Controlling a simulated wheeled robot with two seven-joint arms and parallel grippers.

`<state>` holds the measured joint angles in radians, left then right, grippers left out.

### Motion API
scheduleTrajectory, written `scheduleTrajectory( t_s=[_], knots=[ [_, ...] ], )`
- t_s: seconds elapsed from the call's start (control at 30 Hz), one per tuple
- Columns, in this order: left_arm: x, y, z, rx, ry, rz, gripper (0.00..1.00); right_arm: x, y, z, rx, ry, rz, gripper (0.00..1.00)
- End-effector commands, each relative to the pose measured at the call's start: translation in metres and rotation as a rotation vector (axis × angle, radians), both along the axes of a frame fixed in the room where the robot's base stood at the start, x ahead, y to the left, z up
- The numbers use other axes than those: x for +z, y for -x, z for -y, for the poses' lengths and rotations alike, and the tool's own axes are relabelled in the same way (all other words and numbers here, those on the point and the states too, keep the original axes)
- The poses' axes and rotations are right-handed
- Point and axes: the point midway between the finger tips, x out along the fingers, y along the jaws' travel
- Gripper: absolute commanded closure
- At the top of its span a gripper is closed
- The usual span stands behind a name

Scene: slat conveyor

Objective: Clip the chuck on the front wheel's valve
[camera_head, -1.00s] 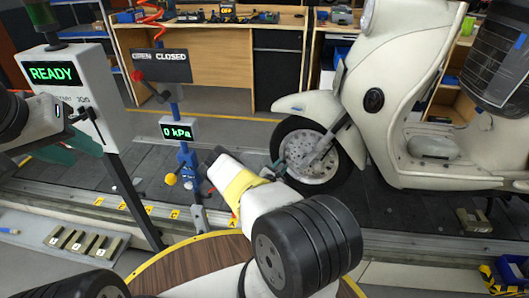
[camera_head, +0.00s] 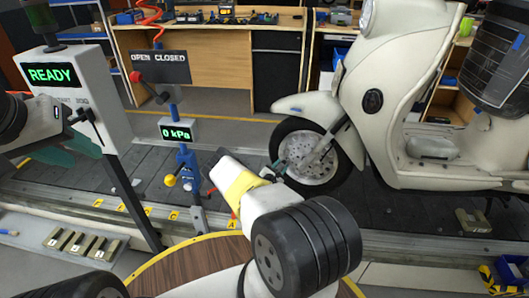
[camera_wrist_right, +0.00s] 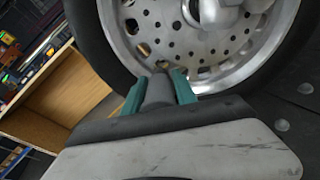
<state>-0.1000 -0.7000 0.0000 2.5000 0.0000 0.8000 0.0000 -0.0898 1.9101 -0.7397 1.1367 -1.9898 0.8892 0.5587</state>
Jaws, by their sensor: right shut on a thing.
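The front wheel (camera_head: 311,158) of the cream scooter (camera_head: 405,130) has a black tyre and a pale rim with holes. My right gripper (camera_head: 279,168) is at the wheel's left side. In the wrist view its teal fingers (camera_wrist_right: 158,92) are shut on a grey, rounded piece (camera_wrist_right: 158,88), which looks like the chuck. The piece points at the rim (camera_wrist_right: 205,45), close to its edge. The valve cannot be made out, and I cannot tell whether the piece touches the rim. My left gripper (camera_head: 72,150) is by the console at the left; its jaw state is unclear.
A console (camera_head: 75,80) reads READY and has a dark lever. A blue post (camera_head: 186,160) carries a 0 kPa display (camera_head: 178,131) and an OPEN/CLOSED sign (camera_head: 159,67) with a red-knobbed lever. A round wooden top (camera_head: 200,268) is in front. A workbench (camera_head: 210,55) stands behind.

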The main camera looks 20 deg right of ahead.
Motion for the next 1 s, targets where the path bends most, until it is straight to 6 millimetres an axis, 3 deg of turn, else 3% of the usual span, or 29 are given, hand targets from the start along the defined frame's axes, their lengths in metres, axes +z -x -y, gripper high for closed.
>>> scheduleTrajectory(
  t_s=[0.33, 0.37, 0.47, 0.8, 1.0],
  knots=[
    [0.000, 0.000, 0.000, 0.000, 0.000, 0.000, 0.64, -0.001, -0.004, 0.004, 0.000, -0.001, 0.001, 1.00],
    [0.000, 0.000, 0.000, 0.000, 0.000, 0.000, 0.64, -0.001, -0.003, 0.004, 0.000, 0.000, 0.000, 0.61],
    [0.000, 0.000, 0.000, 0.000, 0.000, 0.000, 0.64, -0.001, -0.003, 0.004, 0.000, 0.000, 0.000, 0.41],
    [0.000, 0.000, 0.000, 0.000, 0.000, 0.000, 0.64, -0.001, -0.002, 0.002, -0.001, -0.001, -0.001, 0.41],
    [0.000, 0.000, 0.000, 0.000, 0.000, 0.000, 0.64, 0.003, 0.013, -0.018, 0.002, -0.001, -0.003, 0.41]
  ],
)
